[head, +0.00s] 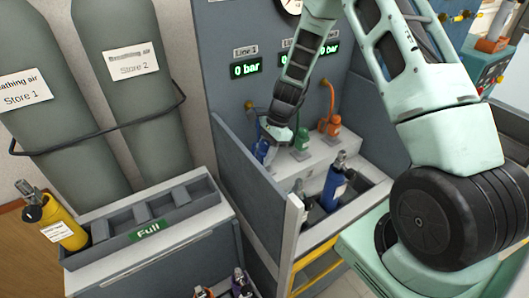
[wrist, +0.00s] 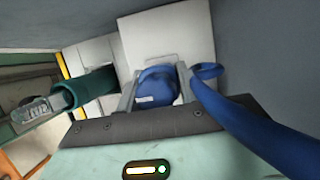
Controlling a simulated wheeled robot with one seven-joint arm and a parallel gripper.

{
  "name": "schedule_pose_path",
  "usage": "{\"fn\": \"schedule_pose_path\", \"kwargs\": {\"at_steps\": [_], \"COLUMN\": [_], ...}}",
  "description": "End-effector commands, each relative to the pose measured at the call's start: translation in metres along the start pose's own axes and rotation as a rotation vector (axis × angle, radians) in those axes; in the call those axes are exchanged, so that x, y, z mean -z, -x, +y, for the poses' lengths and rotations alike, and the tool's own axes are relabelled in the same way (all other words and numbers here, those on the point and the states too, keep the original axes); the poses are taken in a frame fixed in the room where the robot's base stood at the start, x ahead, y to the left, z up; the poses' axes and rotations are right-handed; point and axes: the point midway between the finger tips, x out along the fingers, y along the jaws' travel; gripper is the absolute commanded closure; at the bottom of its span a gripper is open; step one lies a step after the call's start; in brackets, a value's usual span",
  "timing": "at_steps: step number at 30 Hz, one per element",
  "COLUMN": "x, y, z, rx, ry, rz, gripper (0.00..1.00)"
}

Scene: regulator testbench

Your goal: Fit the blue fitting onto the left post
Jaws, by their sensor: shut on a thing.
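The blue fitting (head: 262,151) is at the left end of the pale bench ledge in the head view, partly hidden by my gripper (head: 267,142). In the wrist view the blue fitting (wrist: 158,92) sits between the two fingers of my gripper (wrist: 156,84), which is shut on it. A blue hose (wrist: 245,125) runs from it along the right. A white block (wrist: 168,36) lies just beyond the fitting. The left post cannot be made out, so I cannot tell whether the fitting is on it.
A green fitting (head: 301,139) and an orange fitting (head: 331,125) stand to the right on the ledge. A grey side panel (head: 240,150) is close on the left. A blue cylinder (head: 334,188) stands in front. A yellow cylinder (head: 63,222) sits in the Full rack (head: 190,222).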

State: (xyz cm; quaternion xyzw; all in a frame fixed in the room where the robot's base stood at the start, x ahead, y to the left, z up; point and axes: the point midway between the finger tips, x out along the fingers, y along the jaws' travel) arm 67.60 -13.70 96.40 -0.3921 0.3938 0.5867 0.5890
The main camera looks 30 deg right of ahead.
Motion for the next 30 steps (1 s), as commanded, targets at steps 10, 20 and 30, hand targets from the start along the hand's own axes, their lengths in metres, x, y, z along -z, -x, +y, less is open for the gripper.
{"fn": "schedule_pose_path", "kwargs": {"at_steps": [10, 20, 30], "x": [0.002, 0.004, 0.005], "y": [-0.005, -0.01, -0.013], "z": [0.0, 0.0, 0.0], "rx": [0.001, 0.001, 0.001], "ry": [0.0, 0.0, 0.0], "rz": [0.0, 0.0, 0.0], "gripper": [0.95, 0.95, 0.47]}}
